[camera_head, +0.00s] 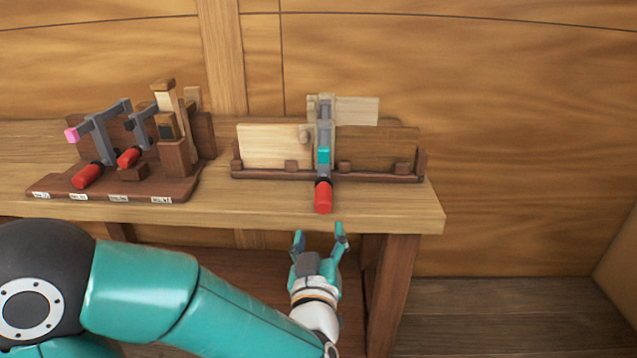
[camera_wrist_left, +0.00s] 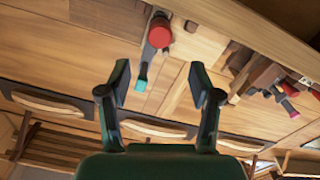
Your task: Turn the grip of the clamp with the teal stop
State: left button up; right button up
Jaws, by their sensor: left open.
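The clamp with the teal stop (camera_head: 323,155) is fixed upright on the boards in the wooden holder (camera_head: 280,173), near the bench's right end. Its red grip (camera_head: 323,197) points toward me over the bench's front edge. My left gripper (camera_head: 319,237) is open and empty, just in front of and below the red grip, not touching it. In the left wrist view, the red grip (camera_wrist_left: 159,36) and the teal stop (camera_wrist_left: 141,82) show beyond my open left gripper (camera_wrist_left: 157,80). My right gripper is in neither view.
A dark rack (camera_head: 125,190) at the left of the bench holds a clamp with a pink stop (camera_head: 72,135), another red-gripped clamp (camera_head: 128,157) and wooden blocks (camera_head: 175,157). Bare bench top (camera_head: 405,208) lies at the right front corner. A plank wall stands behind.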

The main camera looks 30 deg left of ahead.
aim_at(319, 191)
pick_arm(q)
jog(key=p+x, duration=0.2)
jog(key=p, duration=0.1)
jog(key=p+x, duration=0.2)
jog(key=shift+r, duration=0.25)
jog(key=x, duration=1.1)
jog(key=shift+f+p, duration=0.3)
jog(key=c, duration=1.1)
jog(key=shift+s+a+r, duration=0.1)
jog(key=shift+a, duration=0.35)
jog(key=shift+c, duration=0.2)
jog(key=shift+d, duration=0.4)
